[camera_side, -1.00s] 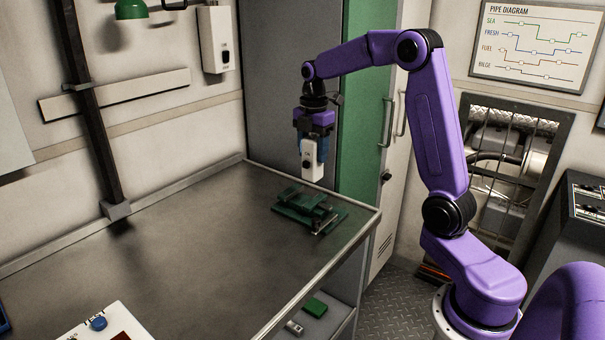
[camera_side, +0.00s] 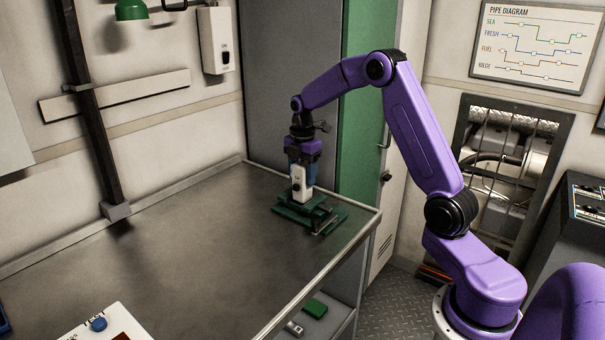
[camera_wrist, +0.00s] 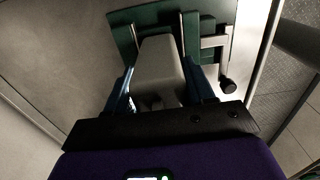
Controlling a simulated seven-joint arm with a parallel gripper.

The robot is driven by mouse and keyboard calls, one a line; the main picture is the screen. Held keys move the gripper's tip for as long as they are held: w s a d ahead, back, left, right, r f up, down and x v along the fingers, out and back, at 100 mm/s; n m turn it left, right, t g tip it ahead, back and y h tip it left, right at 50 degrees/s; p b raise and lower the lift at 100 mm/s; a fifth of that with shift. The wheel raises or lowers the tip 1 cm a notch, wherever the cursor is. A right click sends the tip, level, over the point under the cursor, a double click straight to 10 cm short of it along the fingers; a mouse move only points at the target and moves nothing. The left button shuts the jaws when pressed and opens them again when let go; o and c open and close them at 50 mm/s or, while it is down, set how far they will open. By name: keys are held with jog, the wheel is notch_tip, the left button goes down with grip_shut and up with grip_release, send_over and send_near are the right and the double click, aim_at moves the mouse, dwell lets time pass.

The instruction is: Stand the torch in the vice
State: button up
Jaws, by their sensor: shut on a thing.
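The torch is a white, box-shaped body (camera_side: 298,184) held upright in my gripper (camera_side: 302,176). The gripper is shut on it, with blue fingers on both sides. The green vice (camera_side: 325,220) stands on the bench near its right corner. In the side view the torch's lower end is at the vice, between its raised parts as far as I can tell. Whether it touches the vice's floor is hidden. In the wrist view the torch (camera_wrist: 160,70) lies between the blue fingers (camera_wrist: 160,95), over the green vice (camera_wrist: 150,18) with its dark-knobbed screw at the right.
The metal bench (camera_side: 170,245) is mostly clear. A white panel with a blue knob (camera_side: 98,323) lies at its near left. A dark post (camera_side: 92,120) rises at the back left. The cabinet with a green panel (camera_side: 362,110) stands behind the vice.

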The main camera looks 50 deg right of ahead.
jog(key=o, duration=1.3)
jog(key=shift+f, duration=0.15)
notch_tip(320, 180, up, 12)
jog(key=shift+r, duration=0.2)
jog(key=s+a+f+m, duration=0.1)
jog(key=s+a, duration=0.6)
jog(key=a, duration=0.3)
jog(key=s+a+f+m, duration=0.1)
jog(key=s+a, duration=0.5)
jog(key=a, duration=0.4)
jog(key=s+a+f+m, duration=0.1)
jog(key=s+f, duration=0.1)
jog(key=s, duration=0.9)
jog(key=s+f+m, duration=0.2)
jog(key=s+f, duration=0.1)
jog(key=s, duration=0.8)
jog(key=shift+s+a+f, duration=0.35)
jog(key=shift+a, duration=0.05)
